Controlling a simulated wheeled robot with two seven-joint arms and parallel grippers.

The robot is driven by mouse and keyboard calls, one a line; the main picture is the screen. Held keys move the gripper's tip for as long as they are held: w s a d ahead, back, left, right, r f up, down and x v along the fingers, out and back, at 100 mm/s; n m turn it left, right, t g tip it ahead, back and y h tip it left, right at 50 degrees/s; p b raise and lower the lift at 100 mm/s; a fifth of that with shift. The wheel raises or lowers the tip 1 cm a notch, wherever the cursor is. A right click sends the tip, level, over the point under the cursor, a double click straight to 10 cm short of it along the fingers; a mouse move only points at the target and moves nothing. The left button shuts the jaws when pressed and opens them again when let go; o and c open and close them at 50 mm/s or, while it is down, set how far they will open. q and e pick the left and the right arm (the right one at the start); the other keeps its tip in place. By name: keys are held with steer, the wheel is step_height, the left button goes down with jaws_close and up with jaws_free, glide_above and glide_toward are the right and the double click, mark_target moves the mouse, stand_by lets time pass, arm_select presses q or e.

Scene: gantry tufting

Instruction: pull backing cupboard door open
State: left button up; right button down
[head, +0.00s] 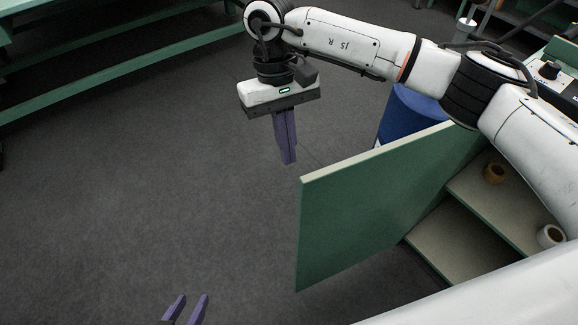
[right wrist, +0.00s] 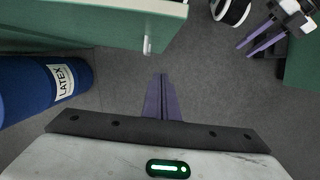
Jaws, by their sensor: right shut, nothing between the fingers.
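The green cupboard door (head: 375,205) stands swung out from the cupboard (head: 455,247), whose shelves show behind it. In the right wrist view the door (right wrist: 90,25) spans the upper left, with a small pale handle (right wrist: 148,45) near its free end. My right gripper (head: 289,161) points down beyond the door's free edge, shut, empty and apart from the door. Its closed fingers also show in the right wrist view (right wrist: 160,78). My left gripper (head: 190,299) is at the bottom of the head view, fingers apart and empty.
A blue drum (head: 408,112) labelled LATEX stands behind the door, close to it. A brown roll (head: 494,173) and a white roll (head: 550,236) sit on the cupboard shelf. A green bench frame (head: 120,75) is at the upper left. The floor left of the door is clear.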

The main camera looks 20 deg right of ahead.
mark_target(299, 198)
arm_select(q)
steer(key=shift+r+p, duration=0.65)
steer(key=shift+p, duration=0.2)
arm_select(e)
steer(key=shift+s+d+f, duration=0.1)
steer(key=shift+s+f, duration=0.95)
steer(key=shift+f, duration=0.4)
steer(key=shift+s+d+f, duration=0.15)
steer(key=shift+s+f, duration=0.85)
steer(key=shift+f, duration=0.4)
steer(key=shift+s+d+f, duration=0.1)
steer(key=shift+s+f, duration=0.95)
steer(key=shift+f, duration=0.4)
